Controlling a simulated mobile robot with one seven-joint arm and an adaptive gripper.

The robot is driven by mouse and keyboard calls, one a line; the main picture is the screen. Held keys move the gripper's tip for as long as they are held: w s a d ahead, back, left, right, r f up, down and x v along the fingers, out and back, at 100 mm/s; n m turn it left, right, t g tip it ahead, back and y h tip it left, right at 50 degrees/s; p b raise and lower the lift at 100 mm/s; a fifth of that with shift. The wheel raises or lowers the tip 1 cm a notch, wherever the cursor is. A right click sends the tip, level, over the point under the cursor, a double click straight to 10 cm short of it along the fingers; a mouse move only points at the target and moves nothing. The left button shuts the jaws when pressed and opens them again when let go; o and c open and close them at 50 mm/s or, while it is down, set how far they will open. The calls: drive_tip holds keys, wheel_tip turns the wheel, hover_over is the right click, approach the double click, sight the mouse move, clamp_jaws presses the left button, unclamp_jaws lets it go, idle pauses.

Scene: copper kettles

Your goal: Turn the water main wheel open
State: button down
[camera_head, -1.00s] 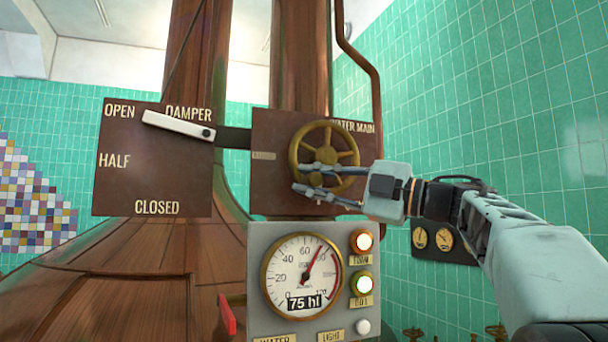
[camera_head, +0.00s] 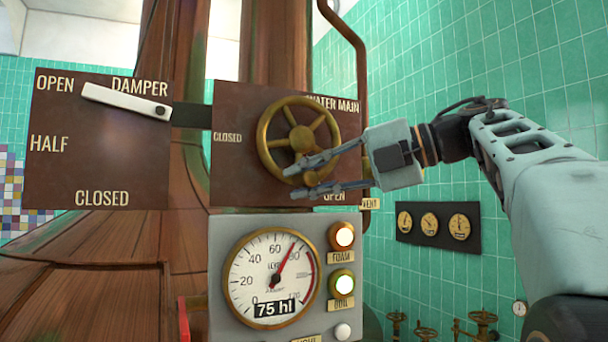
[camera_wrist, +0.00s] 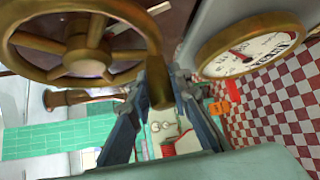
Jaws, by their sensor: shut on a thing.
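The brass water main wheel (camera_head: 302,137) has several spokes and stands on a brown panel marked CLOSED at left and OPEN at lower right. In the wrist view the wheel (camera_wrist: 82,45) fills the upper left. My gripper (camera_head: 290,183) comes from the right, its fingers across the wheel's lower rim. In the wrist view my gripper (camera_wrist: 160,82) is shut on a brass part of the wheel at the rim, which shows between the fingers. The fingers partly hide the rim's lower part in the head view.
The damper panel (camera_head: 95,155) with its white lever (camera_head: 125,101) is at left. Below the wheel is a grey gauge box (camera_head: 224,228) with a dial reading 75 hl and lit lamps. A small gauge panel (camera_head: 420,243) and brass valves (camera_head: 481,318) are at right.

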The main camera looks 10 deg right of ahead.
idle(0.4)
drive_tip(key=c, duration=1.7)
unclamp_jaws()
drive_tip(key=shift+w, duration=0.1)
drive_tip(key=shift+c, duration=0.2)
drive_tip(key=shift+d, duration=0.1)
drive_tip(key=v, duration=1.2)
